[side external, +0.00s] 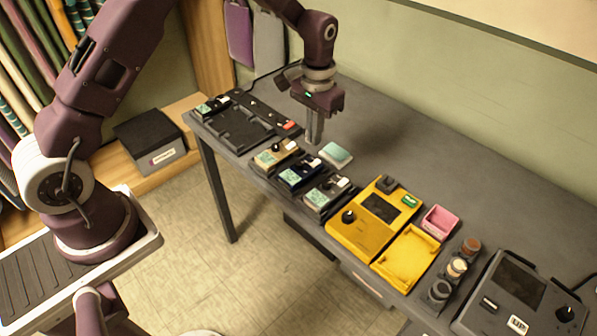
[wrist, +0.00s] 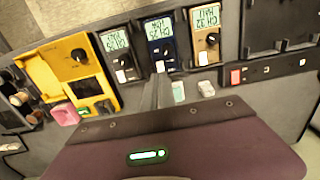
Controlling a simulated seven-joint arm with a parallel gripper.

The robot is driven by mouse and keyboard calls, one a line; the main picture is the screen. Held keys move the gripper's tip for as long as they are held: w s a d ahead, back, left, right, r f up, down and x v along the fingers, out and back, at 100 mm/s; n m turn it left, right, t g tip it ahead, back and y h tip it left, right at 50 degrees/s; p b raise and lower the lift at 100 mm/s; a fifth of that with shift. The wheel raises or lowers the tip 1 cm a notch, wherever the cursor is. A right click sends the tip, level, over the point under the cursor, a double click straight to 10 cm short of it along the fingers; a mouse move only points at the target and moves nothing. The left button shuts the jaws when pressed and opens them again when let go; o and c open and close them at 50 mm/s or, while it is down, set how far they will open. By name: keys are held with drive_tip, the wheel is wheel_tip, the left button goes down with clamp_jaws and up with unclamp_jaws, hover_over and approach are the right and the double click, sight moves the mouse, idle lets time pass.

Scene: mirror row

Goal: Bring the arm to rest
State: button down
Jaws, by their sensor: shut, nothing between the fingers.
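My gripper (side external: 314,138) is shut and empty. In the side external view it points down above the dark grey table (side external: 420,160), behind the row of small devices and close to a pale green-topped block (side external: 336,154). In the wrist view the closed fingers (wrist: 157,92) reach toward the row, between the black device (wrist: 120,52) and the blue device (wrist: 160,42). I cannot tell whether the fingertips touch the table.
A tan device (side external: 275,154) stands at the row's left end, near a black tray (side external: 240,125). A yellow unit (side external: 365,230), a pink bin (side external: 440,222), several small jars (side external: 457,268) and a dark grey box (side external: 525,300) lie to the right. The table's back is clear.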

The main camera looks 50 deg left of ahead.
drive_tip(key=s+r+t, duration=0.2)
drive_tip(key=s+r, duration=0.5)
drive_tip(key=r, duration=0.3)
drive_tip(key=s+r+t, duration=0.1)
drive_tip(key=s+r, duration=0.7)
drive_tip(key=r, duration=0.2)
drive_tip(key=s+r+t, duration=0.1)
drive_tip(key=s+t, duration=0.1)
drive_tip(key=s, duration=1.4)
drive_tip(key=shift+d+r+t, duration=0.15)
drive_tip(key=shift+r+t, duration=0.05)
drive_tip(key=shift+t, duration=0.1)
drive_tip(key=c, duration=2.2)
unclamp_jaws()
